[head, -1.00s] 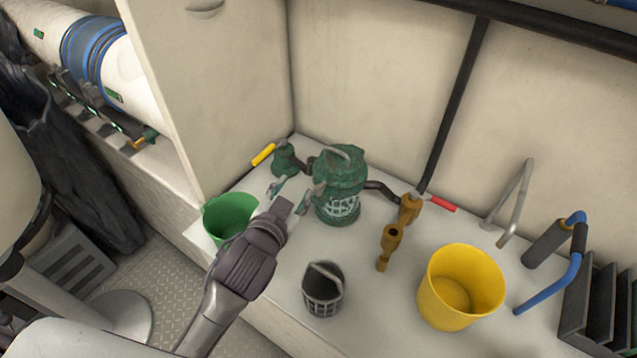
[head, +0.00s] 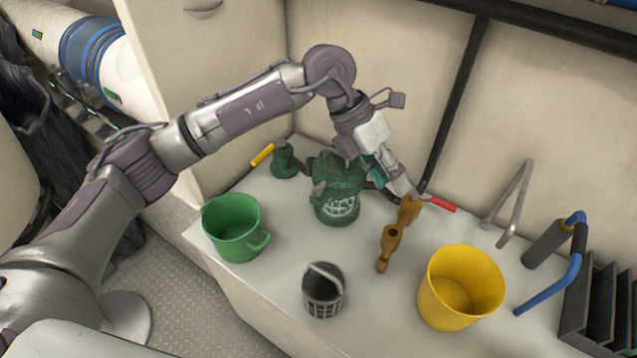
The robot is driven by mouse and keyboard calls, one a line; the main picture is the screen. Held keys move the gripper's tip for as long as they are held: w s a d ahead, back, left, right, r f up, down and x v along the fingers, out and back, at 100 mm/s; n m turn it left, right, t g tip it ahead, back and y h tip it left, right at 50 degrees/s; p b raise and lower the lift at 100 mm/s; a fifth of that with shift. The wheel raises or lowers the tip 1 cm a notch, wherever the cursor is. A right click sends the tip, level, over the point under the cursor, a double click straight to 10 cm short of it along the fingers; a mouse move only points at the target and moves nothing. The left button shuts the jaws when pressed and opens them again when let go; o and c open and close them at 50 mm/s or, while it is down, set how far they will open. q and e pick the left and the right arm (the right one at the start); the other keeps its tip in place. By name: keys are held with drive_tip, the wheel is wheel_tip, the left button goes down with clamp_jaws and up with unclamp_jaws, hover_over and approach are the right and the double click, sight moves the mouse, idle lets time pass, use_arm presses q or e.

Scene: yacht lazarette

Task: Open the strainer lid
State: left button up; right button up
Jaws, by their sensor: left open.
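The green strainer (head: 337,205) stands upright on the white bench by the back wall, with a pale mesh window low on its front. Its green lid (head: 333,170) sits on top; the right part of the top is hidden behind my wrist, and the grey bar on it cannot be seen now. My left gripper (head: 393,182) is open and points down and right, just right of the strainer top and above the brass valve on its right. I cannot tell whether its fingers touch anything. My right gripper is not in view.
A yellow-handled valve (head: 284,160) is left of the strainer. A red-handled brass valve (head: 409,209) and a brass fitting (head: 390,247) are right of it. A green jug (head: 232,228), dark basket (head: 322,290) and yellow bucket (head: 461,287) stand in front. A black pipe (head: 455,110) runs up the wall.

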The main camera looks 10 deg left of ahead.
sight(319, 186)
use_arm(q)
drive_tip(key=w+a+r+n+t+y, duration=0.1)
drive_tip(key=w+a+y, duration=0.2)
drive_tip(key=a, duration=0.4)
drive_tip(key=w+a+r+n+t+y, duration=0.1)
drive_tip(key=w+a+y, duration=0.25)
drive_tip(key=a, duration=0.35)
drive_tip(key=f, duration=0.4)
drive_tip(key=f+p, duration=0.1)
drive_tip(key=f, duration=0.3)
drive_tip(key=s+f+p, duration=0.1)
drive_tip(key=f, duration=0.4)
drive_tip(key=shift+d, duration=0.35)
drive_tip(key=shift+c, duration=0.3)
clamp_jaws()
